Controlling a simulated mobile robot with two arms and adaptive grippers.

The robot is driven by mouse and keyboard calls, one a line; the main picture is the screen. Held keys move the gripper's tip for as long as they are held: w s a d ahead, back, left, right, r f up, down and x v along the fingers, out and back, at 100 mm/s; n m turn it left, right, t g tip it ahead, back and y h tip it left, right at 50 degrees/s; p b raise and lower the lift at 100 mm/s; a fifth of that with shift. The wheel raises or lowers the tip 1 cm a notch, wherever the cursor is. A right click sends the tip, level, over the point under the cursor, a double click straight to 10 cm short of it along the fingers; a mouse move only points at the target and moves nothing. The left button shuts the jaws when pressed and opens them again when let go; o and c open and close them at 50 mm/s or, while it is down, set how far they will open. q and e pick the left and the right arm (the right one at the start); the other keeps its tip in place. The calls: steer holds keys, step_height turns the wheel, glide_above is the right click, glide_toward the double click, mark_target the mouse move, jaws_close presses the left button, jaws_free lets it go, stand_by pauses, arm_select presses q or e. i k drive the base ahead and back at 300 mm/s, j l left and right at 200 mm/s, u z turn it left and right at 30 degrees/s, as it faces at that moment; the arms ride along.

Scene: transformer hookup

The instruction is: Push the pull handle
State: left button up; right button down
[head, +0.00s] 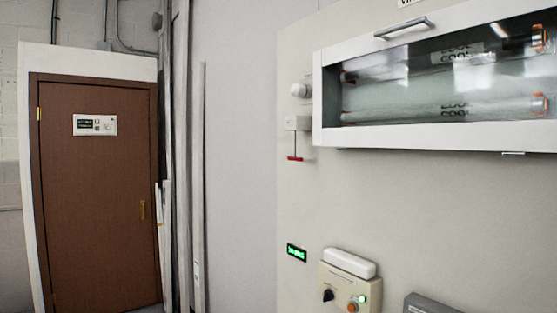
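A silver bar handle (404,28) is mounted on the top frame of a white, glass-fronted cabinet (430,139) at the upper right. A small red T-shaped pull (295,159) hangs on a thin stem below a pale wall box (298,123), just left of the cabinet. I cannot tell from the picture which of the two is the pull handle. The cabinet front looks shut, and two clear tubes with orange ends show behind the glass. Neither of my grippers is in view.
A control box (345,290) with a black knob and lit buttons sits low on the wall. A green display (297,253) is left of it. A grey box (430,304) is cut off at the bottom edge. A brown door (97,200) stands at the left.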

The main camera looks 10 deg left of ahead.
mark_target(294, 158)
steer(key=i+j, duration=0.25)
steer(key=i, duration=0.15)
steer(key=i+j+u, duration=0.1)
steer(key=i+j, duration=0.15)
steer(key=i, duration=0.2)
